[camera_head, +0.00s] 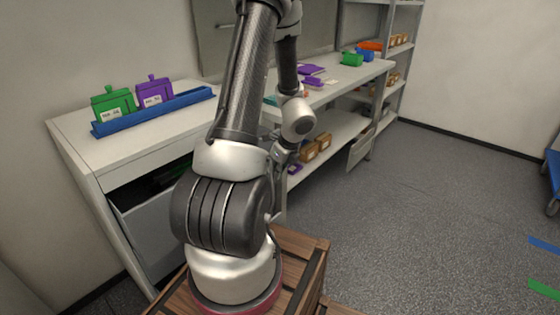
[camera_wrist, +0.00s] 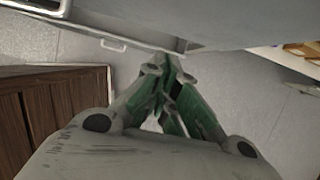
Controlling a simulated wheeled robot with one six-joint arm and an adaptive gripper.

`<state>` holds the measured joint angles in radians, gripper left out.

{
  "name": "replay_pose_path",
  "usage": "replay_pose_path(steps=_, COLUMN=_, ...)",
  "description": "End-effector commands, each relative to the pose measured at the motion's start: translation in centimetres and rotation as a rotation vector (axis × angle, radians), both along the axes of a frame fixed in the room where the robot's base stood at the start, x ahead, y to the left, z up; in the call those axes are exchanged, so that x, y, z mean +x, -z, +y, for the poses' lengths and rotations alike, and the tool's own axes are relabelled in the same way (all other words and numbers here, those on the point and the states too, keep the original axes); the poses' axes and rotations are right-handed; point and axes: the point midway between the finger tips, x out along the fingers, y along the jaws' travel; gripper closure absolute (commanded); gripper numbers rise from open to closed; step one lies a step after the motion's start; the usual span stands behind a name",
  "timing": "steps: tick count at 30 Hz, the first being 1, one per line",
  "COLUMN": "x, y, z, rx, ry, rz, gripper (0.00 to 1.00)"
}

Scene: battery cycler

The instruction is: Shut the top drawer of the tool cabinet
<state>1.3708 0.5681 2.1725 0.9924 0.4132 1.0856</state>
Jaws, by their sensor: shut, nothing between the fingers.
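The tool cabinet (camera_head: 75,150) stands at the left in the head view, with a light top. Its top drawer (camera_head: 155,228) is pulled out; the grey front stands away from the body and a dark gap shows behind it, with something green inside. My arm covers the drawer's right part. In the wrist view, my gripper (camera_wrist: 168,66) has its green-padded fingers together and empty. The fingertips are close to a grey panel's lower edge at the top of that view; I cannot tell whether they touch it. My gripper is not clearly visible in the head view.
On the cabinet top, a blue rack (camera_head: 155,112) holds a green block (camera_head: 112,103) and a purple block (camera_head: 154,92). A workbench (camera_head: 350,78) with shelves stands behind to the right.

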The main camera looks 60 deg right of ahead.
Motion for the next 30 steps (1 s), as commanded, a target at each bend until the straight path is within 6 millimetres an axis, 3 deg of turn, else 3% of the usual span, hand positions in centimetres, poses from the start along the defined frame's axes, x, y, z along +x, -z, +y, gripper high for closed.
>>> replay_pose_path(steps=3, x=2.0, y=-0.2, z=-0.5, rx=-0.003, ry=-0.004, rz=0.0, gripper=1.0)
replay_pose_path(steps=7, x=3.2, y=-0.3, z=-0.8, rx=-0.003, ry=-0.003, rz=0.0, gripper=1.0)
replay_pose_path(steps=23, x=4.4, y=-0.3, z=-1.1, rx=-0.003, ry=-0.004, rz=0.0, gripper=1.0)
replay_pose_path(steps=30, x=9.9, y=-0.2, z=-2.3, rx=-0.003, ry=-0.01, rz=0.0, gripper=1.0)
